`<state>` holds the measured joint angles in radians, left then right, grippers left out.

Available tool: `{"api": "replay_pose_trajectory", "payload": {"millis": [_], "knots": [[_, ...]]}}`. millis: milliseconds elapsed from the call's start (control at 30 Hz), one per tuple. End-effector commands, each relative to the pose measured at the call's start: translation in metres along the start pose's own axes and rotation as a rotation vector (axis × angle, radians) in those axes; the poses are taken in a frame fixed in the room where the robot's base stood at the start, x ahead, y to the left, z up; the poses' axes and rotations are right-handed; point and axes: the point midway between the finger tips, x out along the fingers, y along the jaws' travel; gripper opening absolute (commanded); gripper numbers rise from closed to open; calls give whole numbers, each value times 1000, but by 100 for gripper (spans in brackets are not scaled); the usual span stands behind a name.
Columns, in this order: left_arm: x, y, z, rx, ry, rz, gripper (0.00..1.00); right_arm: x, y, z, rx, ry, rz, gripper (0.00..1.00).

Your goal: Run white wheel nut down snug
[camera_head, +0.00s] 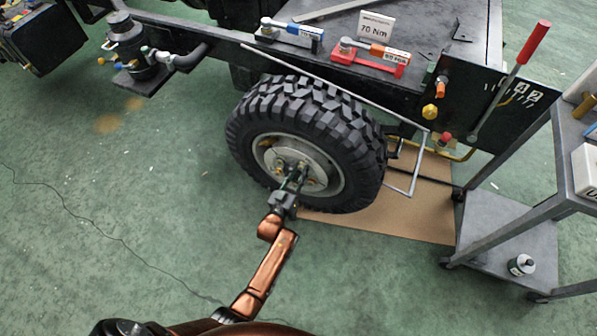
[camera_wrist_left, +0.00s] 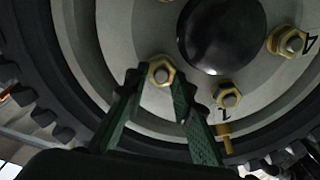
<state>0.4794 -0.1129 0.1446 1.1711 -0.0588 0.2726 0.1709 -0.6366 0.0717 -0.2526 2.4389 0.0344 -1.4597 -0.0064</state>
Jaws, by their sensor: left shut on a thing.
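The wheel (camera_head: 255,115) with a black knobbly tyre stands upright at the chassis side, its pale rim facing me. My left gripper (camera_head: 293,180) reaches to the hub. In the left wrist view its green fingers (camera_wrist_left: 158,82) are shut on a wheel nut (camera_wrist_left: 160,71), a brassy yellow hex with a grey stud end in its middle. The nut sits against the pale rim; I cannot tell if it touches fully. No nut looks clearly white. Two more yellowish nuts show, one lower right (camera_wrist_left: 228,95) and one at right (camera_wrist_left: 290,42) beside a "4". My right gripper is not in view.
A torque wrench in a red holder (camera_head: 378,62) and a blue one (camera_head: 295,36) lie on the chassis top beside a "70 Nm" sign (camera_head: 376,27). A grey cart (camera_head: 510,225) stands at right. Brown cardboard (camera_head: 420,205) lies under the wheel.

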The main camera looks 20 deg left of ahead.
Motion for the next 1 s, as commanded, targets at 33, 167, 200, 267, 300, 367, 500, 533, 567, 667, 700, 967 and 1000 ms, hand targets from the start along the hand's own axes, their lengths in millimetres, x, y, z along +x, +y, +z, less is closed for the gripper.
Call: {"api": "replay_pose_trajectory", "payload": {"millis": [33,167,200,267,300,367,500,533,567,667,700,967,1000], "knots": [[0,0,1,-2,-1,-1,0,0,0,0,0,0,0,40],[0,0,1,-3,-1,-1,26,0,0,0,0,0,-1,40],[0,0,1,-3,-1,-1,29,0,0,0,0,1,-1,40],[0,0,1,-3,-1,-1,30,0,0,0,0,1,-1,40],[0,0,1,-4,-1,-1,30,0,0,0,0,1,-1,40],[0,0,1,-4,-1,-1,30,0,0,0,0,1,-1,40],[-1,0,1,-4,-1,-1,30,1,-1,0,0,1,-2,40],[-2,0,1,-4,-1,-1,30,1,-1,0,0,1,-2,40],[-4,0,1,-4,-1,-1,30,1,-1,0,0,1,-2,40],[-15,-1,2,-4,-2,-2,30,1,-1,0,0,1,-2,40],[-22,-2,2,-4,-2,-3,30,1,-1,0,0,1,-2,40],[-76,-1,2,-4,-3,-2,30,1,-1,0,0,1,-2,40],[-84,-1,2,-4,-3,-3,30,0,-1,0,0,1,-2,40]]}}
